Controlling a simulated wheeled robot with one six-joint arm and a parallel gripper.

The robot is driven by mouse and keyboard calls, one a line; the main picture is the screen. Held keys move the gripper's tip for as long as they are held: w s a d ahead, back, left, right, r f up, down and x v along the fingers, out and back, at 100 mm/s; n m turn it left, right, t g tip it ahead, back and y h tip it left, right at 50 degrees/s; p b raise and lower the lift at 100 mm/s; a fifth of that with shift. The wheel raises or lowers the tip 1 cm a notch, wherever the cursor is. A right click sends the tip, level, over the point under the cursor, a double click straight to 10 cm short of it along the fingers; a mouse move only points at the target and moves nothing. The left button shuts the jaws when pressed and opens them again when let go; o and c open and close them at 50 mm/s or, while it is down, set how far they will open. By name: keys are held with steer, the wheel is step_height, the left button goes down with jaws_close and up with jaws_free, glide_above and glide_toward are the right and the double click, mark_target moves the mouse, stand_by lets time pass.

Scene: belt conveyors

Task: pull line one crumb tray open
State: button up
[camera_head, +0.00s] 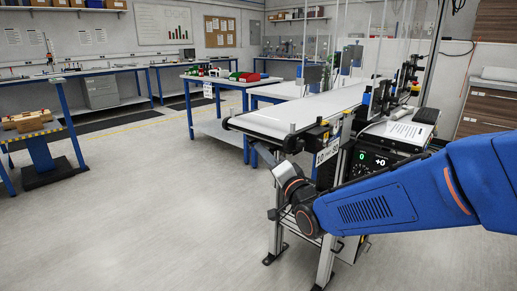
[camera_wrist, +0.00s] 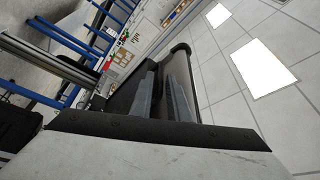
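A conveyor with a white belt (camera_head: 300,112) runs away from me at the right of the head view. I cannot make out the crumb tray for certain in either view; my arm covers part of the conveyor's near end and the frame below. My gripper (camera_head: 273,182) is near that end, in front of the legs, partly hidden by my wrist. In the wrist view my gripper (camera_wrist: 165,95) shows two grey fingers standing apart, with a dark surface beyond them and nothing seen held between them.
A control box (camera_head: 378,160) with green digits stands beside the conveyor on the right. A blue-legged table (camera_head: 222,80) with coloured bins is behind. A cart with a cardboard box (camera_head: 27,120) is at the left. The floor at left and centre is clear.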

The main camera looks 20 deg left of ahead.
steer(key=shift+x, duration=1.8)
steer(key=shift+c, duration=0.3)
jaws_close()
